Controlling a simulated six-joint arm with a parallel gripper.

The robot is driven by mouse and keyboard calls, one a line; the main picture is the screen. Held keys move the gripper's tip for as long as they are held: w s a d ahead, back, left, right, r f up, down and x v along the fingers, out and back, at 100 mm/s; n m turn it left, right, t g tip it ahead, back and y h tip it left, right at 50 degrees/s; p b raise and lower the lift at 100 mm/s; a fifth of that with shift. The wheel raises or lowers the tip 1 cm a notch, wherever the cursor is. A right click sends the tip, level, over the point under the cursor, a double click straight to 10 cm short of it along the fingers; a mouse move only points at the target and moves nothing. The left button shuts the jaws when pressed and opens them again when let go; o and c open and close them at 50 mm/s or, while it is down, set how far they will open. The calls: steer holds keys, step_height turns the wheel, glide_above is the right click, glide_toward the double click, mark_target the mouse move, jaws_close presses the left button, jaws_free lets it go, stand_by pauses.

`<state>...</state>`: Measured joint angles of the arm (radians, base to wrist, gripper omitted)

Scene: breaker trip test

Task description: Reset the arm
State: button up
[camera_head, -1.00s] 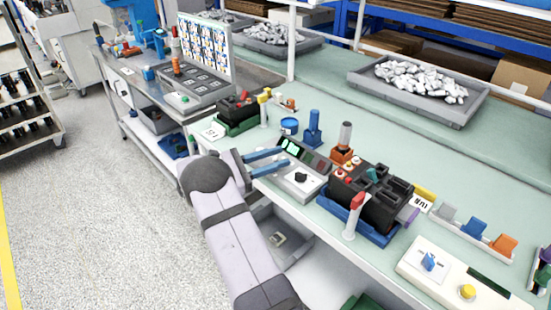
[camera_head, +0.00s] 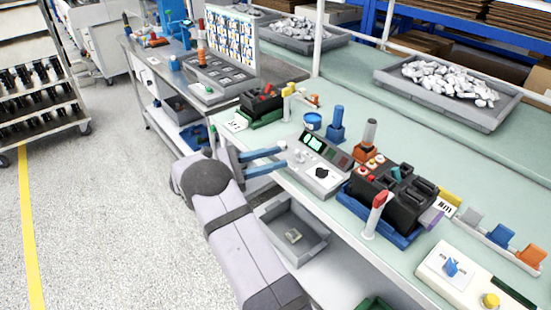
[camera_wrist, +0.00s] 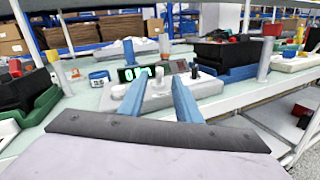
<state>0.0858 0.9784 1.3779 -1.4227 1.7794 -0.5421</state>
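My gripper (camera_head: 287,157) has two blue fingers spread apart, with nothing held between them. It is at the front edge of the pale green bench, beside the left end of a grey tester (camera_head: 321,168) with a lit green display and a black knob. In the wrist view, my gripper (camera_wrist: 159,82) points at the tester (camera_wrist: 155,97), which shows between and beyond the fingertips. I cannot tell whether the fingers touch it. A black breaker block (camera_head: 395,200) sits in a blue holder to the right. Another black breaker (camera_head: 262,103) sits in a green holder to the left.
A red-tipped white post (camera_head: 375,215) stands in front of the blue holder. A blue post (camera_head: 337,125) and a blue-and-white roll (camera_head: 312,121) stand behind the tester. A grey bin (camera_head: 292,232) is below the bench edge. Open floor lies to the left.

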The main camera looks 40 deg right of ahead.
stand_by(0.6)
steer(key=s+a+f+m+t+y, duration=0.2)
steer(key=s+a+f+m+y, duration=0.2)
steer(key=s+a+y, duration=0.4)
steer(key=s+a+f+m+t+y, duration=0.25)
steer(key=s+a+f+y, duration=0.2)
steer(key=a, duration=0.55)
steer(key=s+a+f+m+t+y, duration=0.1)
steer(key=s+a+f+m+y, duration=0.3)
steer(key=s+a, duration=0.5)
step_height(320, 180, up, 13)
steer(key=w+a+y+p, duration=0.1)
steer(key=p, duration=1.1)
steer(key=shift+w+m, duration=0.25)
steer(key=shift+m, duration=0.2)
steer(key=shift+t, duration=0.25)
step_height(320, 180, down, 32)
steer(key=b, duration=3.2)
steer(key=shift+f, duration=0.2)
